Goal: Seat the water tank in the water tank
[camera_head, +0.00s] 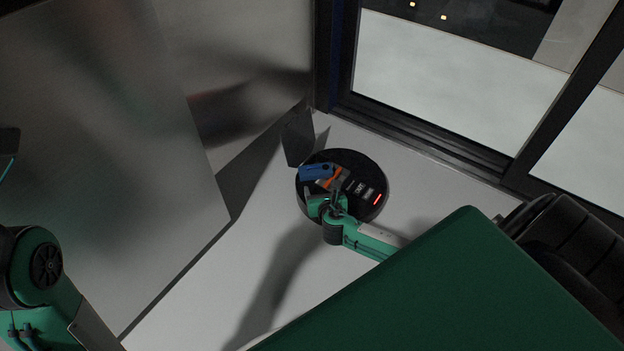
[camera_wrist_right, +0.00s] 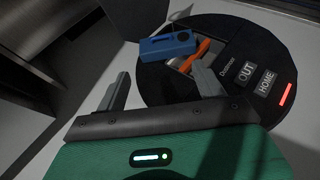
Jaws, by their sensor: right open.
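A round black robot vacuum (camera_head: 368,171) lies on the pale floor in the head view, with an orange-edged recess in its top. It also shows in the right wrist view (camera_wrist_right: 225,75), with OUT and HOME buttons and a red light. A blue water tank (camera_head: 316,172) rests tilted over the recess end and vacuum rim; it shows in the wrist view (camera_wrist_right: 168,46) apart from my fingers. I cannot tell how far it sits inside the recess. My right gripper (camera_wrist_right: 163,82) is open and empty, its fingers at the vacuum's near edge.
A dark upright panel (camera_head: 297,139), likely the dock, stands behind the vacuum near the corner. Open floor (camera_head: 230,270) lies in front.

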